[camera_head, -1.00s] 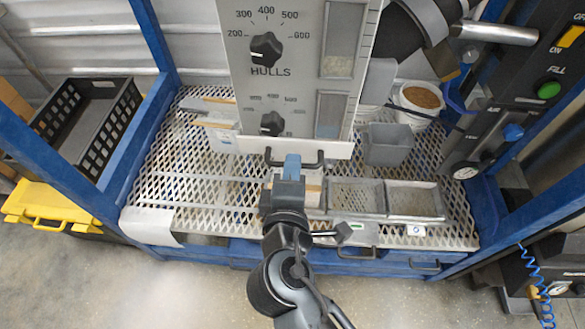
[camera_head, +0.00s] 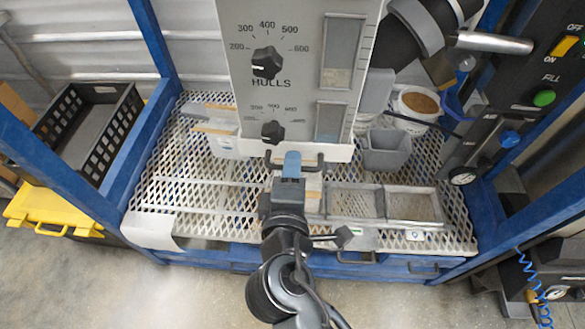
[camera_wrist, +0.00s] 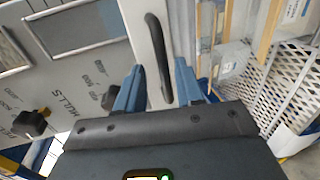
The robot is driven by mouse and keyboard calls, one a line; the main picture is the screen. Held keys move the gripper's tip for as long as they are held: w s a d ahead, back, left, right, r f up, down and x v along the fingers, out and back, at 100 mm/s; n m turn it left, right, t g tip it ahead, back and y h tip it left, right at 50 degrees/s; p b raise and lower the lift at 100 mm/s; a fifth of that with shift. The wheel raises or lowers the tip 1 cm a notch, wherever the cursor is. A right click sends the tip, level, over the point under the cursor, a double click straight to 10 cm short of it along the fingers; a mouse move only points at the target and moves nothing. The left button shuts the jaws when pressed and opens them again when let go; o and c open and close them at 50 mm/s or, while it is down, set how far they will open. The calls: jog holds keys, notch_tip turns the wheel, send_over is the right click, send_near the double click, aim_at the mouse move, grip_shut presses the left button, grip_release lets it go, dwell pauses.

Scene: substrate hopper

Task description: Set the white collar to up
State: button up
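The white collar (camera_head: 342,152) is a pale band around the lower end of the grey hopper panel, just below the lower dial. A black bar handle (camera_head: 313,164) is fixed across its front. In the wrist view the collar (camera_wrist: 140,25) shows as a pale strip with the black handle (camera_wrist: 157,50) standing out from it. My gripper (camera_head: 292,156) is at the handle. In the wrist view the two blue fingers of my gripper (camera_wrist: 158,70) are apart, one on each side of the handle. A gap shows beside the handle, so the grip is not closed.
Below the collar is a white mesh deck (camera_head: 185,185) with shallow mesh trays (camera_head: 412,206). A grey bin (camera_head: 387,150) and a white bucket (camera_head: 418,103) stand right of the hopper. Blue frame posts (camera_head: 152,40) flank the deck. A black crate (camera_head: 100,100) is at left.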

jog(key=b+v, duration=0.1)
jog(key=v, duration=0.6)
jog(key=shift+s, duration=0.25)
jog(key=s+d+f+m+g+y, duration=0.25)
jog(key=s+d+f+m, duration=0.45)
jog(key=s+d, duration=0.5)
jog(key=s+d+r+m+t+h, duration=0.1)
jog(key=s+d+r+m+h, duration=0.1)
jog(key=s+d+r+m, duration=0.8)
jog(key=s+d, duration=0.1)
jog(key=s, duration=0.3)
jog(key=shift+d+r+m+t, duration=0.15)
jog(key=shift+d+m+t, duration=0.2)
jog(key=shift+d+m, duration=0.05)
jog(key=shift+s, duration=0.1)
dwell(0.6)
